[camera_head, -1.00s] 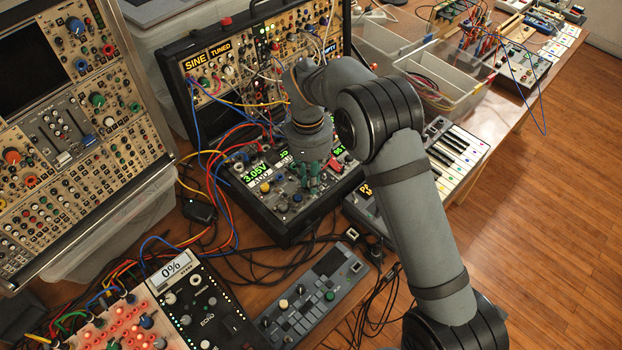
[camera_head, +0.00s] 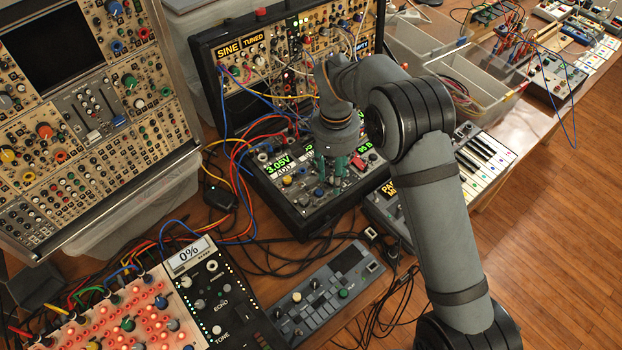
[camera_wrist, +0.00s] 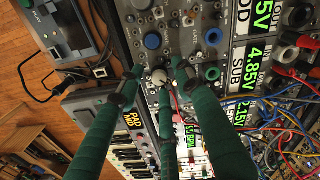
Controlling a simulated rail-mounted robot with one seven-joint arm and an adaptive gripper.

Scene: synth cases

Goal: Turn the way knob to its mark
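My gripper (camera_wrist: 157,78) has three green fingers, and their tips stand spread around a small grey-white knob (camera_wrist: 158,76) on a grey panel in the wrist view. Gaps show between the tips and this knob, so I take the gripper as open; contact is not clear. I cannot read a label naming it the way knob, and no mark is readable. In the head view my gripper (camera_head: 337,172) points down at the black-framed module case (camera_head: 308,218), and its fingers hide the knob there.
A blue knob (camera_wrist: 152,41) sits close by the fingertips. Patch cables (camera_wrist: 290,125) crowd the panel's right side in the wrist view. In the head view a tall synth case (camera_head: 85,110) stands left, a keyboard (camera_head: 485,155) right, and a grey controller (camera_head: 325,290) in front.

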